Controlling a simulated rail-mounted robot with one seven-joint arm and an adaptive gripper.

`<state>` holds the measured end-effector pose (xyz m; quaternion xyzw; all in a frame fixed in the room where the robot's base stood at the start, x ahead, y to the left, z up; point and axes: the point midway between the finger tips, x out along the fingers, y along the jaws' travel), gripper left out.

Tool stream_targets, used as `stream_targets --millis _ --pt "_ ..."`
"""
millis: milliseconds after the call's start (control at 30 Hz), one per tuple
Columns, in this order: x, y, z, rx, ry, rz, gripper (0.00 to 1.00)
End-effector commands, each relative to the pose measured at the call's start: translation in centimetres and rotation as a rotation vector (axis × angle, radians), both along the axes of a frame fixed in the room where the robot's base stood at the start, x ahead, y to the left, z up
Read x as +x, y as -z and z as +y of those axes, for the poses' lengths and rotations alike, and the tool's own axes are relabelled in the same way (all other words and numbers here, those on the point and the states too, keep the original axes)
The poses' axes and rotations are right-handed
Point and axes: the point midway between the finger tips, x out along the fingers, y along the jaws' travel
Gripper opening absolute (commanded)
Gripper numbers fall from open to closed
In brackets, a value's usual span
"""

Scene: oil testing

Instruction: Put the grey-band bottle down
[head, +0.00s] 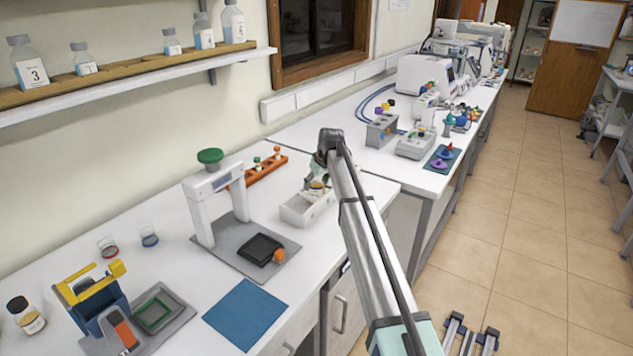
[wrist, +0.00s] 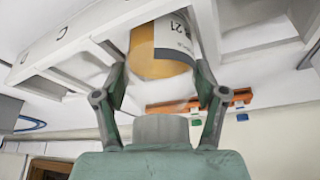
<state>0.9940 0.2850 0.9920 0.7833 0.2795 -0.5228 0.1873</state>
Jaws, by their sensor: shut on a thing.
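The grey-band bottle (wrist: 160,55) holds amber liquid and has a pale label with a grey part and the number 21. My gripper (wrist: 162,85) is shut on its clear upper part, with one finger on each side. In the head view the bottle (head: 317,184) shows small below my wrist, at a white divided tray (head: 296,213). The tray (wrist: 85,42) also shows in the wrist view, with its walls around the bottle's lower end. I cannot tell whether the bottle's base touches the tray floor.
An orange rack (head: 262,171) with small capped vials stands behind and left of the tray. A white stand with a green knob (head: 210,156) is to its left. A blue mat (head: 245,314) lies bare at the front. Several bottles stand on the wall shelf (head: 130,75).

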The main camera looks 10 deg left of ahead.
Motion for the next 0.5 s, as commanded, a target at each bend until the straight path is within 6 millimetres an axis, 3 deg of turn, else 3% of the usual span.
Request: stream_targets --millis 333,367,400,500 --pt "0.03 0.27 0.01 0.001 0.0 -0.001 0.08" --pt "0.01 0.26 0.01 0.0 0.0 0.0 0.81" --pt "0.02 0.24 0.0 0.0 0.0 0.0 0.96" --pt "0.0 0.25 0.0 0.0 0.0 0.0 0.96"
